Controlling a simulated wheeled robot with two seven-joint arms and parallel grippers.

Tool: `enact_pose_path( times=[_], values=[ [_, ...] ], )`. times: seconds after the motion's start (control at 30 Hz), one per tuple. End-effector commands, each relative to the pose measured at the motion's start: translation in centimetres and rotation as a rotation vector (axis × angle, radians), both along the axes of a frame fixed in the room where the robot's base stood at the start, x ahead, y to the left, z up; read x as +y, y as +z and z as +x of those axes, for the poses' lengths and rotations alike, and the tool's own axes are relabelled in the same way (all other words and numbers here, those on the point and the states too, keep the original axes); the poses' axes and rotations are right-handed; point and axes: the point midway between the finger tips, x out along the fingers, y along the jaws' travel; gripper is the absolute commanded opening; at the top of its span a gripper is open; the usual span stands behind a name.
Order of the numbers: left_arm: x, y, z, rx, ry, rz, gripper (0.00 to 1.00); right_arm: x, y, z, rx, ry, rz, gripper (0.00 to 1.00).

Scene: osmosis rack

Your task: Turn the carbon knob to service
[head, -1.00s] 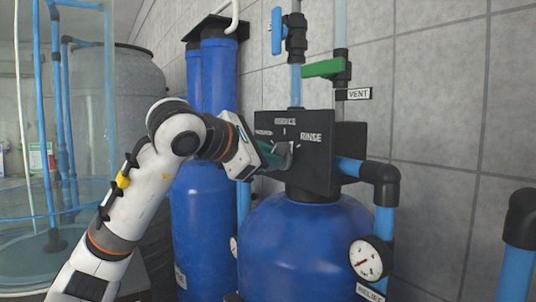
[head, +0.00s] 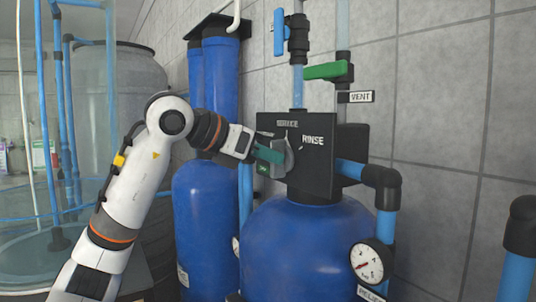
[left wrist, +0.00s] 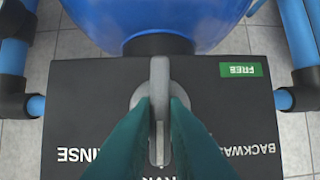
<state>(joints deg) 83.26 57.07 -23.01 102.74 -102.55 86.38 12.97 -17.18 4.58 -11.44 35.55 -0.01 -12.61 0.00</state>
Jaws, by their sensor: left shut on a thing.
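The carbon knob (head: 289,158) is a grey bar handle on a round base, on the front of a black valve panel (head: 320,160) above a blue tank. My left gripper (head: 272,153) comes from the left, its teal fingers shut on the knob. In the left wrist view, which shows the panel upside down, the fingers (left wrist: 158,118) lie on both sides of the grey bar (left wrist: 159,75). The bar stands upright there, its light mark toward the partly hidden SERVICE label (left wrist: 158,178). RINSE (left wrist: 88,155) and BACKWASH (left wrist: 240,149) lie to either side. My right gripper is not in view.
The blue tank (head: 305,240) bulges below the panel, with a pressure gauge (head: 370,261) at its right. Blue pipes (head: 350,168) run from the panel. A green-handled valve (head: 325,71) is above. Tall blue cylinders (head: 205,210) stand behind my left arm.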

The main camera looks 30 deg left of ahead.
Motion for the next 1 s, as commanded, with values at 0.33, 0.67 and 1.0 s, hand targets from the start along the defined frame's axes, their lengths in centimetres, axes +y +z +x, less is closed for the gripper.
enact_pose_path(
  times=[0.33,0.67,1.0],
  values=[
    [0.07,0.07,0.0,0.008,0.001,-0.025,0.0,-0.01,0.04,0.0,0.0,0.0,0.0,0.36],
    [0.08,0.08,0.0,0.008,0.001,-0.024,0.31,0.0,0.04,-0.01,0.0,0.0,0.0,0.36],
    [0.14,0.09,-0.15,0.008,0.001,-0.024,0.35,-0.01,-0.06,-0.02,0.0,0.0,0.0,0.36]
  ],
)
